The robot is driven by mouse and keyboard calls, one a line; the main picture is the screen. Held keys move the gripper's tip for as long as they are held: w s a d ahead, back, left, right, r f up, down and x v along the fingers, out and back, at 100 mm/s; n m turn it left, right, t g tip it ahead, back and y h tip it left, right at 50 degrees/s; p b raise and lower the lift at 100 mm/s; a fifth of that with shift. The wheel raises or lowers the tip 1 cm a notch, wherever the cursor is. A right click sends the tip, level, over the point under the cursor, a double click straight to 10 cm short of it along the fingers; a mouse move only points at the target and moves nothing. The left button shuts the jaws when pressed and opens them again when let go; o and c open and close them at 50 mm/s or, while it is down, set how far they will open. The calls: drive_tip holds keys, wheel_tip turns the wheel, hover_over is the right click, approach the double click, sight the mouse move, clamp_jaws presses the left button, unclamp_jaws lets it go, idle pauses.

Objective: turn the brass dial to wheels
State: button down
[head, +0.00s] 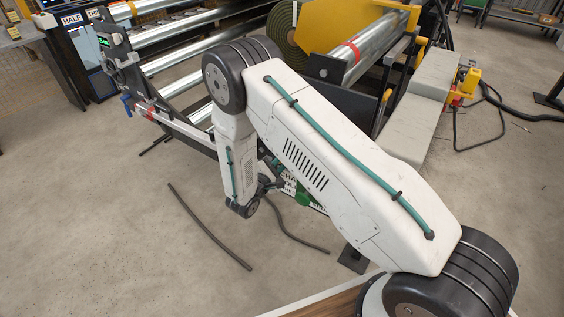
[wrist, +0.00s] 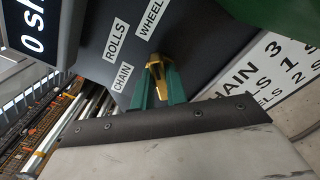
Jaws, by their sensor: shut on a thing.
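The brass dial (wrist: 156,68) is on a dark panel (wrist: 90,50) in the wrist view. In the head view my arm hides the dial, and the fingers are not clear.
A white sign (wrist: 265,85) with lines about chain and wheels stands right of the panel in the wrist view. In the head view, a machine with steel rollers (head: 180,28) and a turf roll (head: 284,35) stands behind my arm. Black hoses (head: 208,230) lie on the open concrete floor.

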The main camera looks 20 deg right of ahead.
drive_tip(key=c, duration=1.4)
unclamp_jaws()
drive_tip(key=v, duration=0.8)
